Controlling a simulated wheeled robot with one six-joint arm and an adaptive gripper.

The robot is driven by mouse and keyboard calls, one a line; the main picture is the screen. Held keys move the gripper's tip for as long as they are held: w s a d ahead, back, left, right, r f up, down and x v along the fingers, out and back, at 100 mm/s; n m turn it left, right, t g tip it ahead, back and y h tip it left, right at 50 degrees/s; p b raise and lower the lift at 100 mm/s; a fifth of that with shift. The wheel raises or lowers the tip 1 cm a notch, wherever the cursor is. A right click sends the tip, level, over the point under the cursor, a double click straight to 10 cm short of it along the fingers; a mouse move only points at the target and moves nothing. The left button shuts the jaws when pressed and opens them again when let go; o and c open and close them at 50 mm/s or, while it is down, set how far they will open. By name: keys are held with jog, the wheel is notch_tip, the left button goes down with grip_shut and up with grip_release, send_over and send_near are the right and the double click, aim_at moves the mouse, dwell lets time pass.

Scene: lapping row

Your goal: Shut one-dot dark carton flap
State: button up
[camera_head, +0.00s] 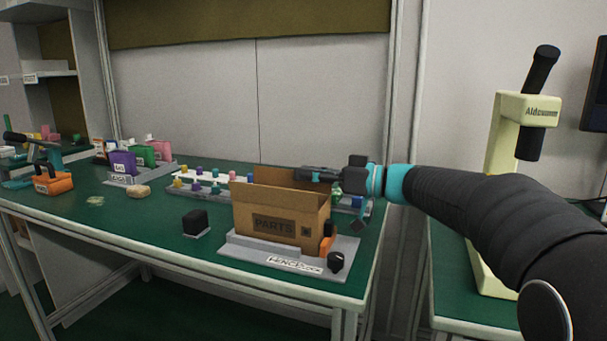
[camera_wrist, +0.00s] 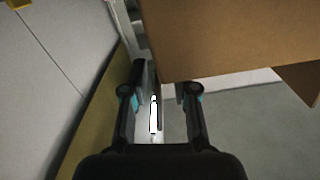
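A brown carton (camera_head: 270,222) marked PARTS stands on the green bench with its top open. Its back panel (camera_head: 275,177) rises above the front rim. I cannot make out a one-dot mark. My gripper (camera_head: 305,174) reaches in from the right, level with the carton's top near its back right. In the wrist view my gripper (camera_wrist: 165,92) has its two fingers apart, with no carton panel clearly between them. A large brown carton panel (camera_wrist: 230,45) fills the upper right there, close by the right fingertip. I cannot tell whether they touch.
The carton sits on a grey fixture plate (camera_head: 245,252) with a black knob (camera_head: 335,262). A black block (camera_head: 195,222) stands to its left. Racks of coloured pieces (camera_head: 205,183) lie behind. A pale yellow-green microscope-like stand (camera_head: 500,150) is at the right.

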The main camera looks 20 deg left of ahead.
aim_at(297, 183)
jog(key=shift+a, duration=0.8)
jog(key=shift+c, duration=0.2)
grip_shut()
jog(key=shift+n, duration=0.3)
jog(key=s+n+b, duration=0.1)
jog(key=n, duration=0.2)
jog(key=s+n, duration=0.1)
jog(key=n, duration=0.2)
jog(key=s+f+n+b, duration=0.1)
jog(key=n, duration=0.3)
jog(key=shift+s+a+b, duration=0.1)
jog(key=shift+b, duration=0.2)
